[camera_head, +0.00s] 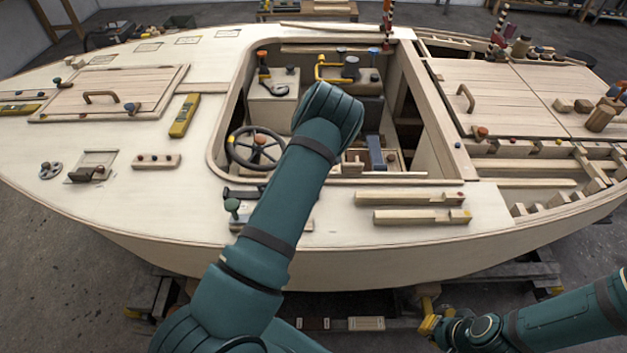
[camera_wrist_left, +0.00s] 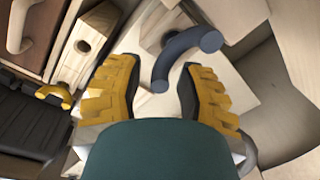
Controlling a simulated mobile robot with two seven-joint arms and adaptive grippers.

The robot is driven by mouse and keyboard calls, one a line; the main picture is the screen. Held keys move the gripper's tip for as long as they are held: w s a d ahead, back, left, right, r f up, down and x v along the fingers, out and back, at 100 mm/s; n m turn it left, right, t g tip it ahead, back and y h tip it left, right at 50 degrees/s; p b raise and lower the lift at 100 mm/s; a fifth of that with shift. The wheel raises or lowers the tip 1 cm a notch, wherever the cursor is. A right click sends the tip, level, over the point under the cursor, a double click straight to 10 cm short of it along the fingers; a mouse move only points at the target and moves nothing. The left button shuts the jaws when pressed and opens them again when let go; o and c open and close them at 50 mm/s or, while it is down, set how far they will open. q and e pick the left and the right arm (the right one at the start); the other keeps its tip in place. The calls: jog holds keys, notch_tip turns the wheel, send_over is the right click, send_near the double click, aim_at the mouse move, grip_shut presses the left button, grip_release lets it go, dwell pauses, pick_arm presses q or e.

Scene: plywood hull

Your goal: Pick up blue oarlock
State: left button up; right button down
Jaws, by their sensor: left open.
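In the left wrist view, a blue-grey curved piece, which looks like the blue oarlock (camera_wrist_left: 188,42), stands against a pale wooden surface. I see no contact. In the head view my left arm reaches over the hull into the cockpit and hides its own gripper; I cannot make out this oarlock there. My right gripper (camera_head: 430,320) is low at the right, outside the hull, too small to tell its jaws.
The cockpit holds a steering wheel (camera_head: 256,147) and a blue upright block (camera_head: 376,152). In the left wrist view, a yellow hook-shaped piece (camera_wrist_left: 54,94) and a wooden block with a hole (camera_wrist_left: 84,46) lie at the left. The cockpit rim (camera_head: 225,110) surrounds the opening.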

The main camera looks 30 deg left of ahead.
pick_arm(q)
grip_shut()
notch_tip(320, 180, up, 10)
jog(key=shift+p, duration=1.05)
